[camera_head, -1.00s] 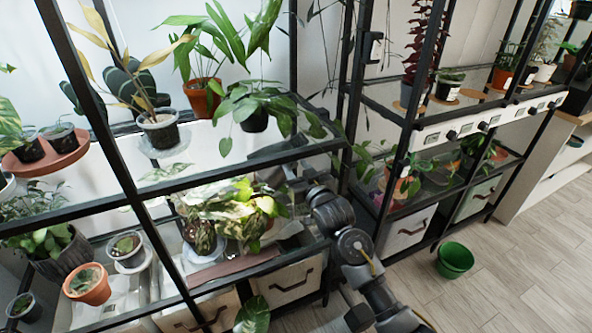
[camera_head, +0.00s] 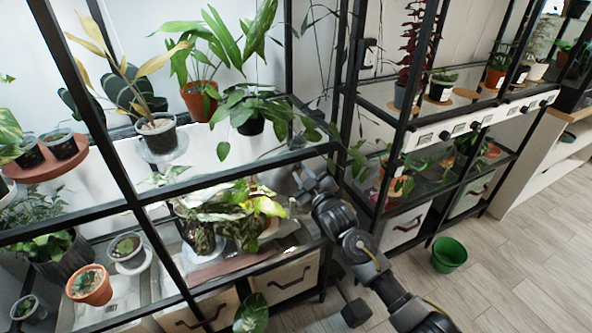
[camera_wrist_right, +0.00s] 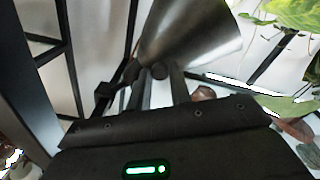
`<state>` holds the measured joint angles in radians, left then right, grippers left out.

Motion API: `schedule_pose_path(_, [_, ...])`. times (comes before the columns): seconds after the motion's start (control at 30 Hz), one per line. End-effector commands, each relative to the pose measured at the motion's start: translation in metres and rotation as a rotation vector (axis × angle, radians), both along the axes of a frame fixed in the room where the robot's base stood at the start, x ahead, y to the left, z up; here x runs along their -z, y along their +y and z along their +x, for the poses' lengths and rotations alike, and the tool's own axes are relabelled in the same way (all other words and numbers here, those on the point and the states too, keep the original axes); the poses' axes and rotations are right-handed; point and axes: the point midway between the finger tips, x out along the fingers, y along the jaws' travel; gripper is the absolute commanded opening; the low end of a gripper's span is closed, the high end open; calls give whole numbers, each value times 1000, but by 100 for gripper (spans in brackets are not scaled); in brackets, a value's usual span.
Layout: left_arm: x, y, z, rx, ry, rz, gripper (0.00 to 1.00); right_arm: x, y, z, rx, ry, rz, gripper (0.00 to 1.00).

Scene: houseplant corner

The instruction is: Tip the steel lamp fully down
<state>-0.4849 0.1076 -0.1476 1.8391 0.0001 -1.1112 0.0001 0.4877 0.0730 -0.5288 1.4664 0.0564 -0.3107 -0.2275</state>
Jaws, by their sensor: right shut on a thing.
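The steel lamp shows in the right wrist view as a shiny metal cone-shaped shade (camera_wrist_right: 195,32) with a dark joint under its narrow end. My right gripper (camera_wrist_right: 161,82) is shut on the lamp at a small dark part by that narrow end. In the head view my right gripper (camera_head: 308,180) is at the right end of the left rack, below its glass shelf and beside the lit plants. The lamp is hard to make out there behind the shelf edge. Its exact tilt cannot be told. My left gripper is not in view.
Leafy variegated plants (camera_head: 228,212) stand close left of my right gripper. A black rack post (camera_head: 340,110) and the glass shelf's dark edge (camera_head: 235,168) are close by. A green pot (camera_head: 449,255) stands on the open floor to the right.

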Motion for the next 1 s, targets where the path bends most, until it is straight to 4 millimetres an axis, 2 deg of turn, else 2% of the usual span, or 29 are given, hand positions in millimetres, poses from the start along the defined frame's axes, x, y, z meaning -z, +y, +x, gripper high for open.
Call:
schedule_pose_path(0.27, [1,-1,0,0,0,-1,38,3,-1,0,1,-1,-10,0])
schedule_pose_path(0.3, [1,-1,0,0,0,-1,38,3,-1,0,2,-1,-11,23])
schedule_pose_path(0.43, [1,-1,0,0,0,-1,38,2,-1,0,1,-1,-9,40])
schedule_pose_path(0.47, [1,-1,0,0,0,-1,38,2,-1,0,2,-1,-9,42])
schedule_pose_path(0.77, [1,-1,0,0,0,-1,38,1,-2,-2,2,-2,-8,42])
schedule_pose_path(0.87, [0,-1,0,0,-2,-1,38,2,-7,-11,2,-1,-8,42])
schedule_pose_path(1.0, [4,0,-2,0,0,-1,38,2,-16,-35,2,-1,-8,42])
